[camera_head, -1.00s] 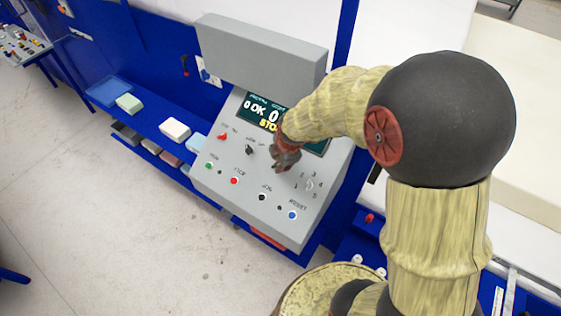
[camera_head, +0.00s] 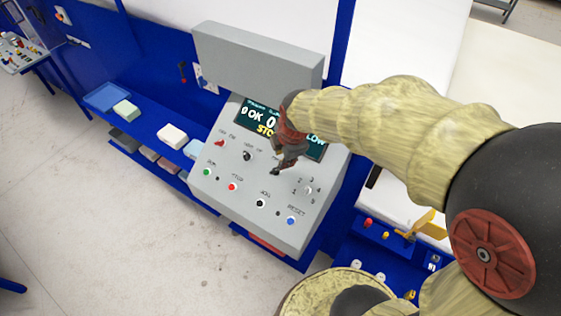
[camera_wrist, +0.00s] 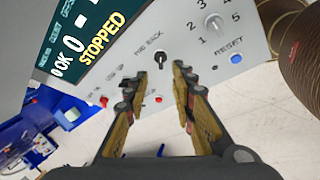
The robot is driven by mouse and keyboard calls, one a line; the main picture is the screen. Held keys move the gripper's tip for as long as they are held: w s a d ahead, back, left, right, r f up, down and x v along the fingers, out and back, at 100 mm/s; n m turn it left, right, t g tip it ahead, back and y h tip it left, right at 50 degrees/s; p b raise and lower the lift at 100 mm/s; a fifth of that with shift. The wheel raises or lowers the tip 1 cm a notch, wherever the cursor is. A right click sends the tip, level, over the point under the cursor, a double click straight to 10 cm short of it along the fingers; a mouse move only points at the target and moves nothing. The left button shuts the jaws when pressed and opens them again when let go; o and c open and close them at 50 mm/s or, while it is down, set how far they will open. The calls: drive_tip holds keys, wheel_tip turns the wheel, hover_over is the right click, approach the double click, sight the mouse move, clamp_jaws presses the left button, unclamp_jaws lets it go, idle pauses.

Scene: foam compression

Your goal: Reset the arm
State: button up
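My gripper (camera_head: 284,166) hangs in front of the grey control panel (camera_head: 233,205), over its middle right part near the display. In the wrist view my gripper (camera_wrist: 153,82) has its two fingers spread apart with nothing between them. A black knob (camera_wrist: 160,58) shows just beyond the gap between the fingertips. The display (camera_wrist: 88,38) reads "OK 0" and "STOPPED". The blue reset button (camera_wrist: 236,58) is to the right of the fingers, and it also shows low on the panel in the head view (camera_head: 291,221). In the head view my gripper and arm cover part of the display.
A blue shelf (camera_head: 150,122) on the left carries pale foam blocks, including a green one (camera_head: 126,109) and a white one (camera_head: 172,135). A grey housing (camera_head: 258,56) stands above the panel. Yellow and red parts (camera_head: 425,224) sit to the right.

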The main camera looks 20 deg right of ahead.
drive_tip(key=shift+s+r, duration=0.25)
drive_tip(key=shift+r, duration=0.45)
drive_tip(key=s+a+f+m+b, duration=0.1)
drive_tip(key=s+f+m+b, duration=0.3)
drive_tip(key=s+m+b, duration=0.4)
drive_tip(key=s+a+f+m+t+b, duration=0.1)
drive_tip(key=s+f+m+b, duration=0.3)
drive_tip(key=s+m+b, duration=0.5)
drive_tip(key=m+b, duration=0.1)
drive_tip(key=b, duration=0.2)
drive_tip(key=shift+s+f+t, duration=0.15)
drive_tip(key=shift+s+t, duration=0.1)
drive_tip(key=shift+t, duration=0.05)
drive_tip(key=shift+d, duration=0.1)
